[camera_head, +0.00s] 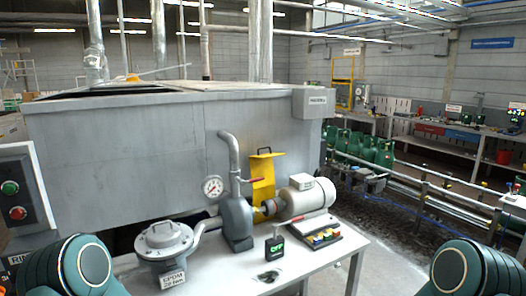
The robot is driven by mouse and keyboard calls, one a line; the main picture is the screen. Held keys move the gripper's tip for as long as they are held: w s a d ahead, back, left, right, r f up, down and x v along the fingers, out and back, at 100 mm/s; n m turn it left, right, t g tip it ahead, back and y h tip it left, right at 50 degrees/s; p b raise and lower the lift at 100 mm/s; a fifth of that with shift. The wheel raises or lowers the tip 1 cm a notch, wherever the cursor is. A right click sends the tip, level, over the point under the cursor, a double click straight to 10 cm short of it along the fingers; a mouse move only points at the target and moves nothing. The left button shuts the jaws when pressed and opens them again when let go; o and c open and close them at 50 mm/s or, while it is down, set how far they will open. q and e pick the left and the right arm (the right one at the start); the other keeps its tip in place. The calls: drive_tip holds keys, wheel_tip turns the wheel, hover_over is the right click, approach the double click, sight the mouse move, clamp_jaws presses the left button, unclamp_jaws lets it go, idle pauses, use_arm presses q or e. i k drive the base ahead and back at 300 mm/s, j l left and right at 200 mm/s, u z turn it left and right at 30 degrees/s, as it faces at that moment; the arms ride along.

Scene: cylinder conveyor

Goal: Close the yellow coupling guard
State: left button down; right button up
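The yellow coupling guard (263,175) stands upright behind the shaft between the grey pump (237,222) and the cream motor (303,199). It has a dark handle (264,151) at its top edge. The guard is raised, and the coupling (264,209) is exposed in front of its lower part. Teal links of my two arms show at the bottom left and bottom right corners. Neither gripper is in view.
The white table (225,275) holds a round grey housing (164,241), a gauge (212,188), a small device with a green display (275,246) and a tray of coloured parts (322,237). A vertical pipe (232,160) with a red lever (251,180) rises left of the guard. A large grey tank (110,155) stands behind.

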sight(261, 165)
drive_tip(key=i+l+z, duration=0.35)
drive_tip(key=i+l, duration=0.15)
drive_tip(key=i, duration=0.35)
